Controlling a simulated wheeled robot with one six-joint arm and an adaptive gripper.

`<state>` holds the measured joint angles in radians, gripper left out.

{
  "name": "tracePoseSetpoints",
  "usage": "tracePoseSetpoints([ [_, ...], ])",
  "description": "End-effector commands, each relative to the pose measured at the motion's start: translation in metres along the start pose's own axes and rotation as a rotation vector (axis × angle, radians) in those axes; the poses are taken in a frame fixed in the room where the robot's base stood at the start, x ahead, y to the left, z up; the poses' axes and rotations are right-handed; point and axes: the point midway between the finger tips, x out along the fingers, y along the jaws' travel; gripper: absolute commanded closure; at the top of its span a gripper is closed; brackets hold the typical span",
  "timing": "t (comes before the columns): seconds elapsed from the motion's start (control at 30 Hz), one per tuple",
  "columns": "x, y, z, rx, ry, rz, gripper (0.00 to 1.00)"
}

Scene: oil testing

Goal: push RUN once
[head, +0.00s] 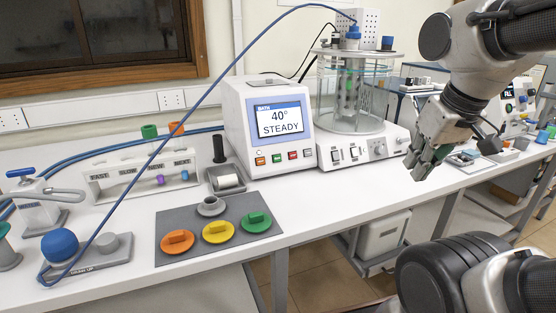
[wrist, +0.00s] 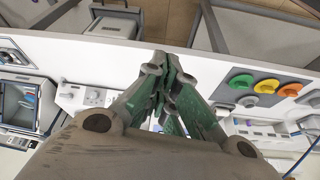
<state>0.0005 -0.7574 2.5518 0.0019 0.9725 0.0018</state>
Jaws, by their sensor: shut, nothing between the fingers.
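The white bath controller (head: 266,120) stands at the back of the bench, its screen (head: 279,120) reading "40° STEADY". A row of small coloured buttons (head: 277,158) lies under the screen; their labels are too small to read, so I cannot tell which, if any, is RUN. My gripper (head: 425,162) is shut and empty, above the bench's front edge, right of the glass bath and well apart from the buttons. In the wrist view my gripper (wrist: 165,72) points toward the bench edge, its fingers together.
The glass bath (head: 352,95) stands on a white base with knobs (head: 365,150). A grey mat (head: 262,242) with orange, yellow and green caps lies at the front. A blue hose (head: 180,128) arches across the left. More instruments (head: 512,97) stand at the right.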

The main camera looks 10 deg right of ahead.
Motion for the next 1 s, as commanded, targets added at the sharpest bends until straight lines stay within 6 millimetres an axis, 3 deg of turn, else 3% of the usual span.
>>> tracePoseSetpoints([
  [0.57, 0.003, -0.006, -0.008, 0.0, 0.014, -0.019, 1.0],
  [0.67, 0.011, -0.019, -0.027, 0.003, 0.053, -0.061, 1.0],
  [0.77, 0.023, -0.042, -0.058, 0.017, 0.118, -0.129, 1.0],
  [1.0, 0.056, -0.113, -0.149, 0.132, 0.322, -0.304, 1.0],
])
